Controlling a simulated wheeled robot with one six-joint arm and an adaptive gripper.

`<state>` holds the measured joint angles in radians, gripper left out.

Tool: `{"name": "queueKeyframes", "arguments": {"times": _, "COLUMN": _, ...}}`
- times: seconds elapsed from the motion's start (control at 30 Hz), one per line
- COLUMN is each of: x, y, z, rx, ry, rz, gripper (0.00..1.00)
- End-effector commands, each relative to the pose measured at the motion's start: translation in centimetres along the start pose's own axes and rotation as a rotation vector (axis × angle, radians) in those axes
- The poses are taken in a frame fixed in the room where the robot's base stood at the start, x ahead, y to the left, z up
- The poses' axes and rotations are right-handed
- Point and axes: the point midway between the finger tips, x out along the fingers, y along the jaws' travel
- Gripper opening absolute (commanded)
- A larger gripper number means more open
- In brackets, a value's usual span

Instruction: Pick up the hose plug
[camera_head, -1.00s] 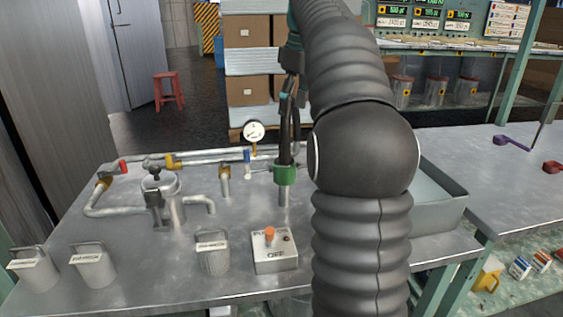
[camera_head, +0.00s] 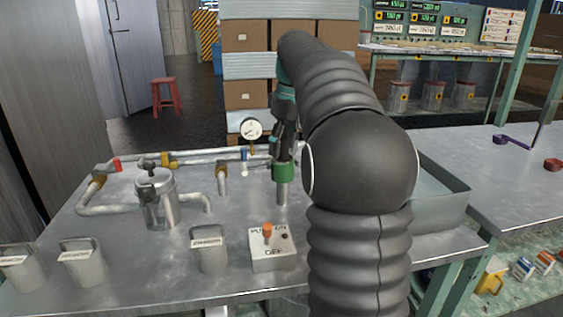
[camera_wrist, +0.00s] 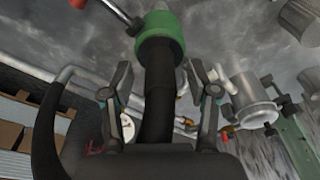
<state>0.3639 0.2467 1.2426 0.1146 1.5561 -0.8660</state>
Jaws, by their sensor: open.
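The hose plug is a green collar (camera_head: 283,172) on a black hose. It stands upright on a metal pipe stub (camera_head: 282,193) on the table, left of my arm in the head view. In the wrist view the green collar (camera_wrist: 160,38) is at the top centre, and the black hose (camera_wrist: 158,105) runs down from it. My gripper (camera_wrist: 160,76) is open, with one finger on each side of the hose just past the collar. I cannot tell whether either finger touches the hose. In the head view my gripper (camera_head: 285,138) is just above the collar, partly hidden by my arm.
A pressure gauge (camera_head: 251,130) and pipes stand left of the plug. A metal pot (camera_head: 157,205) is farther left. A switch box (camera_head: 272,249) with an orange toggle and grey jugs (camera_head: 208,247) stand in front. A grey tray (camera_head: 440,205) is to the right, partly behind my arm.

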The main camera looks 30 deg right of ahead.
Motion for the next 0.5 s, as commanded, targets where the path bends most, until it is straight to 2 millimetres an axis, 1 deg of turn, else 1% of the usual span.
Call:
{"name": "queueKeyframes", "arguments": {"times": 0.03, "x": 0.75, "y": -0.07, "z": 0.08, "rx": 0.0, "ry": -0.001, "rz": -0.001, "gripper": 0.59}}
{"name": "queueKeyframes", "arguments": {"times": 0.1, "x": 1.1, "y": -0.04, "z": 0.06, "rx": 0.0, "ry": 0.0, "rz": 0.001, "gripper": 0.59}}
{"name": "queueKeyframes", "arguments": {"times": 0.3, "x": 1.11, "y": -0.02, "z": 0.05, "rx": 0.0, "ry": 0.001, "rz": 0.001, "gripper": 0.59}}
{"name": "queueKeyframes", "arguments": {"times": 0.33, "x": 1.11, "y": -0.02, "z": 0.05, "rx": 0.0, "ry": 0.001, "rz": 0.001, "gripper": 0.54}}
{"name": "queueKeyframes", "arguments": {"times": 0.37, "x": 1.11, "y": -0.02, "z": 0.05, "rx": 0.0, "ry": 0.001, "rz": 0.001, "gripper": 0.47}}
{"name": "queueKeyframes", "arguments": {"times": 0.4, "x": 1.1, "y": -0.01, "z": 0.05, "rx": 0.001, "ry": 0.001, "rz": 0.001, "gripper": 0.37}}
{"name": "queueKeyframes", "arguments": {"times": 0.47, "x": 1.1, "y": -0.02, "z": 0.05, "rx": 0.001, "ry": 0.001, "rz": 0.001, "gripper": 0.22}}
{"name": "queueKeyframes", "arguments": {"times": 0.5, "x": 1.1, "y": -0.02, "z": 0.05, "rx": 0.001, "ry": 0.001, "rz": 0.001, "gripper": 0.12}}
